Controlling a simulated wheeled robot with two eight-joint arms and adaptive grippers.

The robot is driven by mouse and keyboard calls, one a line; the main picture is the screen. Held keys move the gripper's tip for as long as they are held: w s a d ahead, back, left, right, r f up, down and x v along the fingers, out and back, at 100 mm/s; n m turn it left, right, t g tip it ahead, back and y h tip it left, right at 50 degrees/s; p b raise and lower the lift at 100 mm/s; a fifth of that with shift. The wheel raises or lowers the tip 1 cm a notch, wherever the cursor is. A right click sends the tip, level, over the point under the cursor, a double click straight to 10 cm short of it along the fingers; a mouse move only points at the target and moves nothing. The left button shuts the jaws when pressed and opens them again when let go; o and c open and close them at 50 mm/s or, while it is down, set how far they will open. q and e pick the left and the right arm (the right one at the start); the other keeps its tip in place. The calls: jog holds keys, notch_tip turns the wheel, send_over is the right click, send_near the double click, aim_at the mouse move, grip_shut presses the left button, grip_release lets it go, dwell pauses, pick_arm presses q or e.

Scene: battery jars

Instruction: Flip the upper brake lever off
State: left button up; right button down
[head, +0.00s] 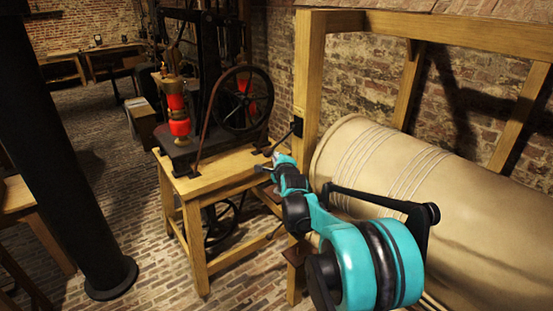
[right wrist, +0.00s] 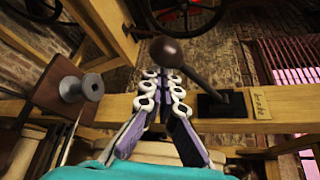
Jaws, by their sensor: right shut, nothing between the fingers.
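The upper brake lever (head: 284,140) is a dark rod on a black bracket (head: 297,126) fixed to the wooden post. In the right wrist view the lever (right wrist: 200,78) slants from its bracket (right wrist: 220,103) to a round brown knob (right wrist: 167,51). My right gripper (head: 268,170) is just below and left of the lever in the head view. In the right wrist view the shut, empty fingertips (right wrist: 163,74) lie right by the knob; whether they touch it I cannot tell. My left gripper is in neither view.
A wooden post (head: 308,75) carries the lever; a small label (right wrist: 260,105) sits beside the bracket. A large pale drum (head: 450,200) lies to the right. A wooden table (head: 215,178) with a flywheel machine (head: 243,98) stands left. A brown plate with a grey spool (right wrist: 80,88) is near the gripper.

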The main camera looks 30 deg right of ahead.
jog(key=shift+r, duration=0.1)
jog(key=shift+a+r+m+p, duration=0.25)
jog(key=shift+r+m+p, duration=0.1)
jog(key=shift+p, duration=0.25)
jog(key=shift+r, duration=0.1)
notch_tip(320, 180, up, 11)
jog(key=m+g+y+p, duration=0.2)
jog(key=m+y+p, duration=0.4)
jog(key=p, duration=0.6)
jog(key=shift+a+m, duration=0.35)
jog(key=shift+r, duration=0.2)
jog(key=shift+f, duration=0.1)
